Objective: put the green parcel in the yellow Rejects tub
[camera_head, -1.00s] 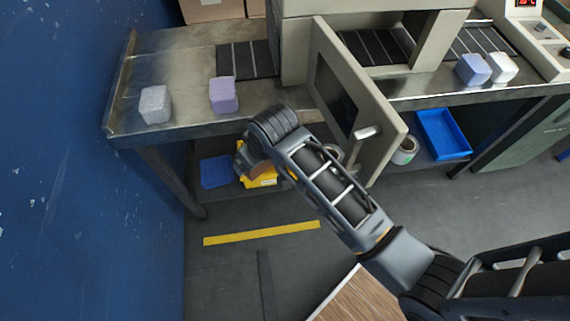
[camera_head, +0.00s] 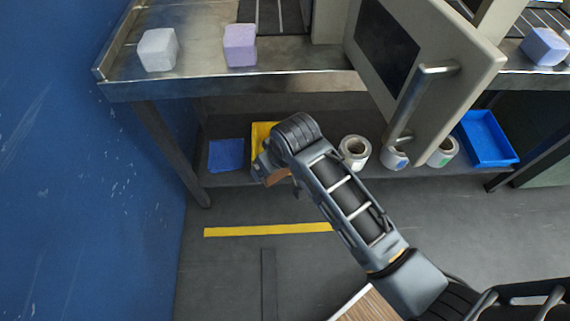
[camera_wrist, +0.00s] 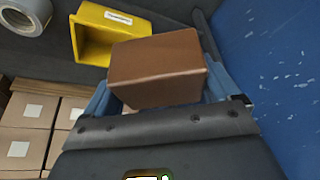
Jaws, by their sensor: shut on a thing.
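My gripper (camera_wrist: 158,88) is shut on a brown, box-shaped parcel (camera_wrist: 155,58), with a finger on either side of it in the wrist view. The parcel also shows as a small brown patch (camera_head: 279,178) below my wrist in the head view. The yellow tub (camera_wrist: 84,41) has a white label on its rim and lies just beyond the parcel in the wrist view. In the head view the tub (camera_head: 261,131) is on the low shelf, mostly hidden behind my wrist. The parcel appears outside the tub. I see no green parcel.
A blue tub (camera_head: 229,154) is left of the yellow one. Rolls (camera_head: 354,151) and a bigger blue tub (camera_head: 490,138) are to the right. An open machine door (camera_head: 415,75) hangs above. Grey (camera_head: 158,49) and purple (camera_head: 240,45) blocks sit on the steel table. Brown boxes (camera_wrist: 22,125) show in the wrist view.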

